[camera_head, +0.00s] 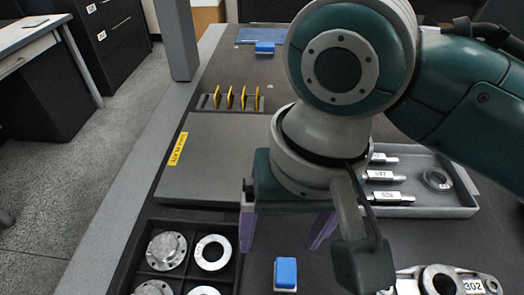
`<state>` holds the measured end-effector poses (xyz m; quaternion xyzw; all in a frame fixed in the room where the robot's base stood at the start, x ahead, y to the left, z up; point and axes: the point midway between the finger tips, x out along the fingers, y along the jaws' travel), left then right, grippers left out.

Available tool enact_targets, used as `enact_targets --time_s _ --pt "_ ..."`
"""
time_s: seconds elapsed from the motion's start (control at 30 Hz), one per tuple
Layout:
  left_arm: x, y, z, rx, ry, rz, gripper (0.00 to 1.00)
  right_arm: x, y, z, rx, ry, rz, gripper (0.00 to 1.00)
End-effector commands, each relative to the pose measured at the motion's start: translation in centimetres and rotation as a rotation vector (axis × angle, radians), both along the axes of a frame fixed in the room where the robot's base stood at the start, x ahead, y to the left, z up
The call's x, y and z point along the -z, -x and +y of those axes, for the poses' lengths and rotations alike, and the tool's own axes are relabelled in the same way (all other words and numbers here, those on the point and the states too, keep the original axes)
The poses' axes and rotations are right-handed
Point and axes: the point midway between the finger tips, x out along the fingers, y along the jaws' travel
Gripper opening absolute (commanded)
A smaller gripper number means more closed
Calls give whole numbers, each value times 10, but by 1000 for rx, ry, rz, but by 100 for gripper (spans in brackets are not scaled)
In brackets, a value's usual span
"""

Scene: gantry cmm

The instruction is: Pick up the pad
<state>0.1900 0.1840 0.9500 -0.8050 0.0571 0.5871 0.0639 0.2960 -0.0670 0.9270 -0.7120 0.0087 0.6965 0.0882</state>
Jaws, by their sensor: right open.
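A small blue block with a white base, which may be the pad (286,272), lies on the dark table at the bottom centre. A similar blue piece (265,47) lies at the far end of the table, so I cannot tell for certain which is the pad. My right gripper (283,243) reaches in from the right, its two purple fingers spread wide and nothing visible between them. It appears just beyond the near blue block in the picture and apart from it. My left gripper is not in view.
A grey plate with a yellow label (215,150) lies left of my gripper. A dark divided box (192,232) holds metal rings and flanges. A grey tray (440,212) with labelled cylinders is at right. A metal bracket (460,283) stands at bottom right. Yellow pieces (230,98) stand in a rack.

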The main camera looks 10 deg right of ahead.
Motion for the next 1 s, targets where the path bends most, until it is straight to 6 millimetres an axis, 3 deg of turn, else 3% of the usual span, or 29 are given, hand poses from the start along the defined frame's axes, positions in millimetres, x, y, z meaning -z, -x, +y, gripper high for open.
enact_targets --time_s 0.03,0.2,0.77,1.0 --pt "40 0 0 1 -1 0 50 39 -7 -5 25 24 4 85" --pt "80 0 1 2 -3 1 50 76 -18 -17 105 84 28 85" --pt "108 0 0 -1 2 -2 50 135 -21 -23 143 111 40 85" --pt "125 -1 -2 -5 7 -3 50 173 -16 -23 143 110 39 85"
